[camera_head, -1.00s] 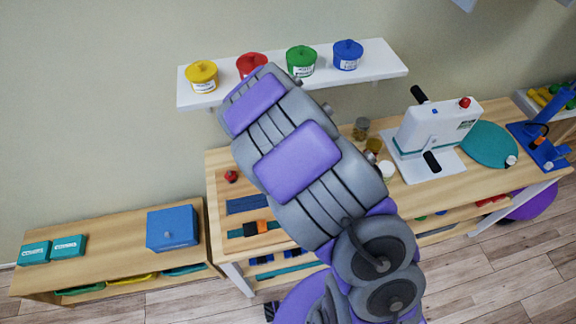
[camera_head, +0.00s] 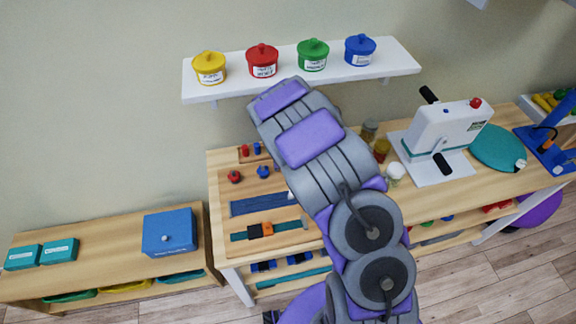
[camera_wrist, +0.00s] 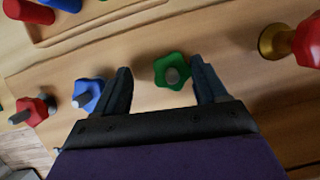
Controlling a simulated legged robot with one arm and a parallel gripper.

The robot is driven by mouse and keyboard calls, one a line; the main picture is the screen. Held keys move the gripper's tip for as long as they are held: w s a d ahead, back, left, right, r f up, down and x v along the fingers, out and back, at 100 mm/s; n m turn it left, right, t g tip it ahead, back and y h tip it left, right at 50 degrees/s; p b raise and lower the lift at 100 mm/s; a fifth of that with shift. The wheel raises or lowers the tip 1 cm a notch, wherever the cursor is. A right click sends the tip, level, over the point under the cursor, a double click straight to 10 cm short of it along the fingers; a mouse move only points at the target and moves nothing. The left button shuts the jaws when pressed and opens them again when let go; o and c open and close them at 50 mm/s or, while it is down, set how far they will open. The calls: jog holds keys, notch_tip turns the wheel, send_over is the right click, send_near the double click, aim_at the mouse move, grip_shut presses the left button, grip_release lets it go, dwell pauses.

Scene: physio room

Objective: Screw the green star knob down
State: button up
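The green star knob (camera_wrist: 173,71) shows in the wrist view on the wooden board, with a grey stud end at its centre. My gripper (camera_wrist: 164,80) is open, its two dark fingers on either side of the green knob. The fingers appear apart from the knob, and the gap looks wider on the left. I cannot tell the height of the fingertips above the board. In the head view my arm hides the green knob and the gripper.
A blue star knob (camera_wrist: 88,94) sits just left of the left finger, and a red star knob (camera_wrist: 32,110) further left. A red-and-brass piece (camera_wrist: 290,42) is at right. Jars (camera_head: 395,173) and a white machine (camera_head: 440,135) stand right of my arm in the head view.

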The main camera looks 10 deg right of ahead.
jog(key=shift+d, duration=1.05)
jog(key=c, duration=0.4)
jog(key=shift+a, duration=0.6)
jog(key=c, duration=0.6)
jog(key=shift+d+r, duration=0.1)
jog(key=shift+d, duration=0.15)
jog(key=shift+c, duration=0.3)
jog(key=m+p, duration=0.1)
jog(key=p, duration=0.1)
jog(key=m+p, duration=0.1)
jog(key=p, duration=0.1)
jog(key=shift+a+r+h+p, duration=0.2)
jog(key=shift+a+h+p, duration=0.1)
jog(key=shift+h+p, duration=0.1)
jog(key=m+p, duration=0.1)
jog(key=p, duration=0.1)
jog(key=shift+s+m+g+p, duration=0.1)
jog(key=shift+m+g+p, duration=0.2)
jog(key=shift+m+p, duration=0.1)
jog(key=m+p, duration=0.1)
jog(key=p, duration=0.1)
jog(key=m+h+p, duration=0.1)
jog(key=m+p, duration=0.1)
jog(key=p, duration=0.1)
jog(key=shift+f+m+g+h, duration=0.15)
jog(key=shift+m+g+h, duration=0.15)
jog(key=shift+g, duration=0.1)
jog(key=shift+f+m+p, duration=0.15)
jog(key=shift+m+p, duration=0.45)
jog(key=shift+p, duration=0.25)
